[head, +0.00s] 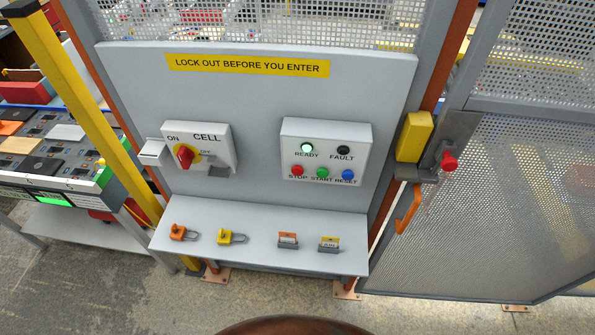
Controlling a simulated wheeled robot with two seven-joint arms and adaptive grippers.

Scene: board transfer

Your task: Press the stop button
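The stop button (297,170) is the red one at the left of the lower row on a white control box (326,133). Beside it are the green start button (322,173) and the blue reset button (347,174). Above them the ready lamp (307,148) is lit pale green and the fault lamp (343,150) is dark. The box is on a grey upright panel (255,105). Neither of my grippers shows in the head view.
A red cell switch (185,156) is left of the box. A shelf (262,248) below holds an orange padlock (178,232), a yellow padlock (226,237) and two tags. A mesh gate (480,200) with a latch stands at right; a yellow post (80,100) stands at left.

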